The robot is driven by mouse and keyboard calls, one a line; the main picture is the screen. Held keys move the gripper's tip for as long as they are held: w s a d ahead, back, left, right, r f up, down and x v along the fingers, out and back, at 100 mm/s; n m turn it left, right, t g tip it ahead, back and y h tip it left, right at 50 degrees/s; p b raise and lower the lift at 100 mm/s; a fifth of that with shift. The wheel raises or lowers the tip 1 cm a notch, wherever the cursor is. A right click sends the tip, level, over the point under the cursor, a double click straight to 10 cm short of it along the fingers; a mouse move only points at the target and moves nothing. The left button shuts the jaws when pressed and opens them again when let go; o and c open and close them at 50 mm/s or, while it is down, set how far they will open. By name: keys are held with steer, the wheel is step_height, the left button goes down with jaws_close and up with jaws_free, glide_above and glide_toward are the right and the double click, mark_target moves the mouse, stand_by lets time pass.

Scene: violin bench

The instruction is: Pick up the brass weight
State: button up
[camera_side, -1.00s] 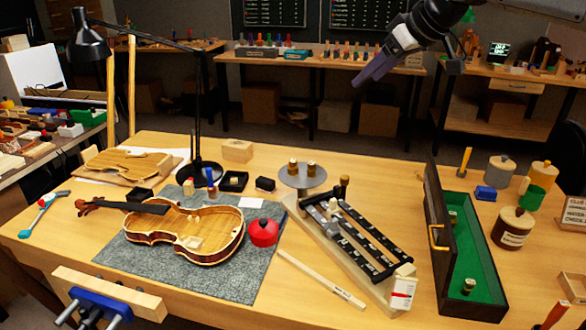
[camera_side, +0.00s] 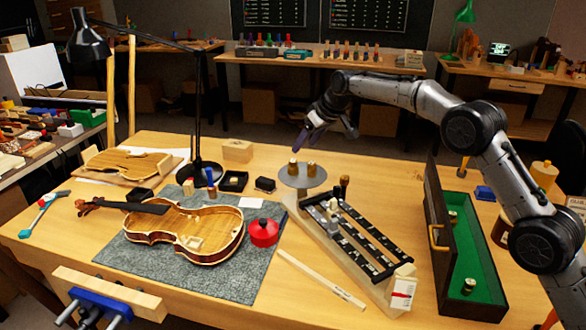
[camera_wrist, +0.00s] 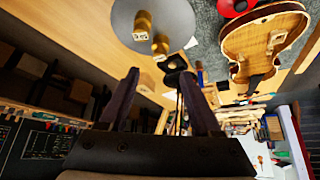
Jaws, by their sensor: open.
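Two small brass weights stand on a round grey pan (camera_side: 302,182) at the back middle of the bench. The left brass weight (camera_side: 293,168) and the right brass weight (camera_side: 311,170) are close together, and they also show in the wrist view as one brass weight (camera_wrist: 142,26) and another brass weight (camera_wrist: 160,46). My gripper (camera_side: 322,145) hangs above and behind the pan, apart from both weights. In the wrist view my gripper (camera_wrist: 160,76) has its two dark fingers spread with nothing between them. More brass weights sit in the green-lined case: one (camera_side: 453,216) and another (camera_side: 469,286).
A balance beam on a wooden base (camera_side: 350,238) stands just in front of the pan. A black lamp (camera_side: 197,130) rises to its left. A violin body (camera_side: 195,235) and red pot (camera_side: 263,232) lie on a grey mat. The open case (camera_side: 470,255) is at right.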

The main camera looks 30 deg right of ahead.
mark_target(293, 160)
steer(key=shift+x, duration=4.3)
steer(key=shift+w, duration=0.1)
jaws_close()
steer(key=shift+r, duration=0.1)
